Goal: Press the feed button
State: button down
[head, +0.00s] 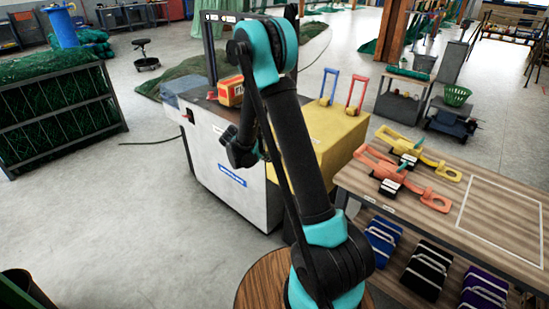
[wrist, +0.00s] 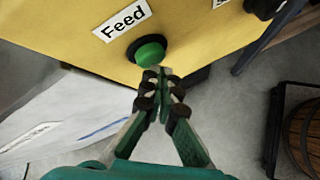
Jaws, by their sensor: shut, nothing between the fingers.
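In the wrist view the feed button (wrist: 149,51) is a round green button in a dark ring on a yellow panel (wrist: 75,45). A white label (wrist: 122,19) reading "Feed" is beside it. My gripper (wrist: 162,72) is shut and empty, with its fingertips right at the button's lower edge in the picture. I cannot tell whether they touch it. In the head view the yellow box (head: 325,148) stands beside a white cabinet (head: 235,180). My arm covers part of both, and the feed button and my gripper's fingertips are hidden there.
A wooden bench (head: 450,209) with orange and yellow tools stands at the right, with several cases on its lower shelf. Blue (head: 328,87) and red (head: 356,93) handles rise from the yellow box. A net-filled rack (head: 62,108) is at the left. The floor between is open.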

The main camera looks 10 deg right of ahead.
jog(key=shift+s+a, duration=0.3)
jog(key=shift+s+a, duration=0.75)
jog(key=shift+a, duration=0.3)
jog(key=shift+s+a, duration=0.7)
jog(key=shift+a, duration=0.3)
jog(key=s+d+r+m+y, duration=0.2)
jog(key=s+d+r+m, duration=0.15)
jog(key=s, duration=0.35)
jog(key=s+d+r+m+y, duration=0.25)
jog(key=s+r+m, duration=0.2)
jog(key=s, duration=0.25)
jog(key=s+m+y, duration=0.3)
jog(key=s+m, duration=0.5)
jog(key=s, duration=0.7)
jog(key=shift+s+f+m, duration=0.15)
jog(key=shift+m, duration=0.15)
